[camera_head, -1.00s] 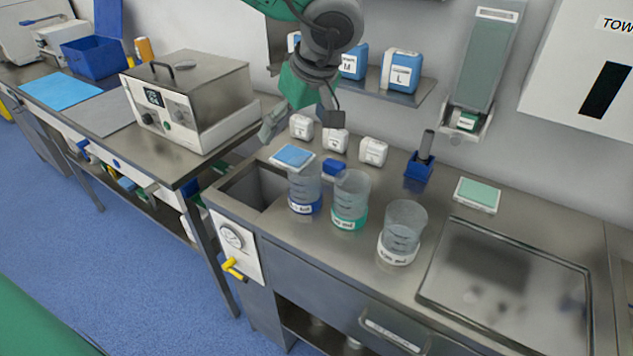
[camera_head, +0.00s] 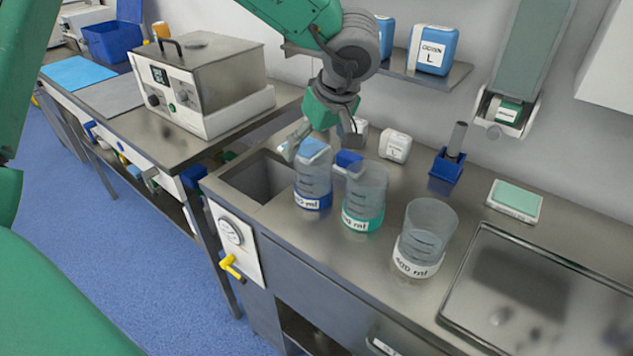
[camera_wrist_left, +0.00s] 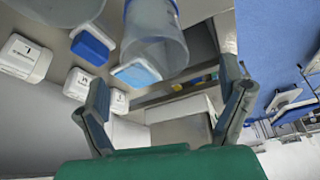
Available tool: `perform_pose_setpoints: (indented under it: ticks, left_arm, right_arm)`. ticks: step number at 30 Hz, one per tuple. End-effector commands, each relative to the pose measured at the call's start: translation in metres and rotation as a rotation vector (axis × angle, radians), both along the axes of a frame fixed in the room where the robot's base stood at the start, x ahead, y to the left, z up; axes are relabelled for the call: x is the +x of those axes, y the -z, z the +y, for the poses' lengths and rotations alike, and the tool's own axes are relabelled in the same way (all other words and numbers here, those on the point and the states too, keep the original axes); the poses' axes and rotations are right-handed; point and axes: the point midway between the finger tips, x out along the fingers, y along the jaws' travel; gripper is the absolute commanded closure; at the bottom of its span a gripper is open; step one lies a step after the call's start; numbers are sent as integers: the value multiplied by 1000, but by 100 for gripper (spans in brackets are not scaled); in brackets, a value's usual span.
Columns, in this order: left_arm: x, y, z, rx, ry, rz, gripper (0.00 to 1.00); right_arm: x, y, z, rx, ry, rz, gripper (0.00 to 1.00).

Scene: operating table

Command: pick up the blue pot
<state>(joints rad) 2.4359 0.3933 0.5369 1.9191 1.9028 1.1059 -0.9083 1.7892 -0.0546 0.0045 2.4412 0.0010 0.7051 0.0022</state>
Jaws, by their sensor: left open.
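The blue pot (camera_head: 312,185) is a clear beaker with a blue base band and a white volume label. It stands upright on the steel counter, leftmost of three beakers. My left gripper (camera_head: 322,142) is open and empty, just behind and above its rim in the head view. Whether it touches the pot cannot be told. In the left wrist view, what looks like the same clear pot (camera_wrist_left: 158,38) lies ahead of my open left gripper (camera_wrist_left: 165,108), beyond the fingertips. A light-blue-topped item (camera_wrist_left: 135,73) shows close to it. My right gripper is not in view.
A green-banded beaker (camera_head: 362,200) stands close on the right, and a white-banded beaker (camera_head: 425,238) is further right. An open sink well (camera_head: 262,178) lies left.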

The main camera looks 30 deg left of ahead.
Motion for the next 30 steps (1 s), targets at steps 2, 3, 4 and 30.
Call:
perform_pose_setpoints:
  ticks: [2, 3, 4, 30]
  left_arm:
    - [3, 13, 5, 0, 0, 1, 11]
    - [3, 17, 7, 1, -1, 2, 11]
    - [4, 19, 7, 0, 0, 1, 11]
    - [16, 71, 21, -1, 1, -2, 46]
  right_arm:
    - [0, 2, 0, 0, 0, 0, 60]
    - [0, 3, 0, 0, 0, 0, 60]
    - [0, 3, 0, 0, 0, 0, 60]
    - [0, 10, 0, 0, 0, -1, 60]
